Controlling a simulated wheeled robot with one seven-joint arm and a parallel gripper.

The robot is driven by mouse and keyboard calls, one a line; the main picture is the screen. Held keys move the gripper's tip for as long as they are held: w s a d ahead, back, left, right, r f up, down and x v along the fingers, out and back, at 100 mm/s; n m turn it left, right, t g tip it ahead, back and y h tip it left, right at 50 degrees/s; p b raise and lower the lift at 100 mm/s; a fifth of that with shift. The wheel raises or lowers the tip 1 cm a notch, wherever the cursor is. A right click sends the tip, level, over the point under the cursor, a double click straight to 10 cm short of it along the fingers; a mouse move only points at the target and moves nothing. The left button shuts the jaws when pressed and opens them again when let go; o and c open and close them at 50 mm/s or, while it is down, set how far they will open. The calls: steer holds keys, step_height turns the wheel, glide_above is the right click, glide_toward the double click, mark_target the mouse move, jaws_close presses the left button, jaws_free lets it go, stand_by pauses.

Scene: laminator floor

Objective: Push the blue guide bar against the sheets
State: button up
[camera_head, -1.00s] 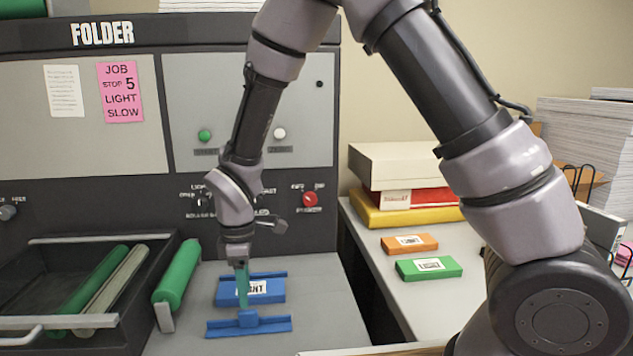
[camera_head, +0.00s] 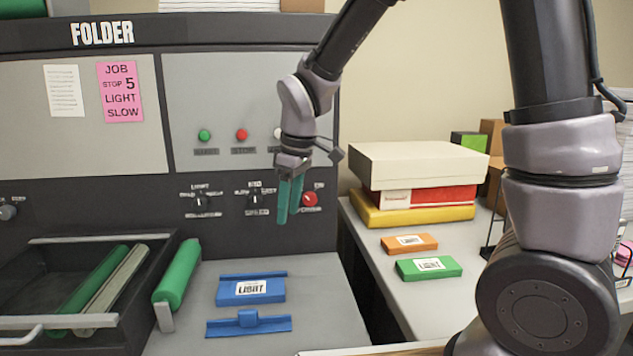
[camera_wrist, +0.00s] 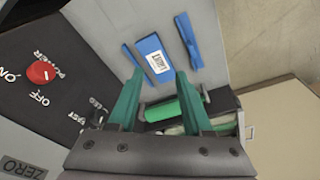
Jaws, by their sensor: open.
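The blue guide bar (camera_head: 270,325) lies flat on the grey bed, with a raised block at its middle. It also shows in the wrist view (camera_wrist: 188,42). A flat blue stack labelled LIGHT (camera_head: 232,292) lies behind it, a strip of bare bed between them. The stack also shows in the wrist view (camera_wrist: 152,45). A blue rail (camera_head: 275,274) runs along the stack's far edge. My gripper (camera_head: 287,221), with green fingers, is open and empty, raised well above and to the right of the stack. Its spread fingers show in the wrist view (camera_wrist: 161,80).
A green roller (camera_head: 177,272) stands left of the bed, beside a dark tray (camera_head: 30,270) with rollers. The folder panel (camera_head: 300,237) with knobs and a red button rises behind. Orange (camera_head: 409,244) and green (camera_head: 429,268) packs lie on the right table.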

steer(key=d+r+m+t, duration=0.1)
steer(key=d+r+m, duration=0.2)
steer(key=d+r, duration=0.2)
steer(key=shift+w+d, duration=0.4)
steer(key=shift+d, duration=0.05)
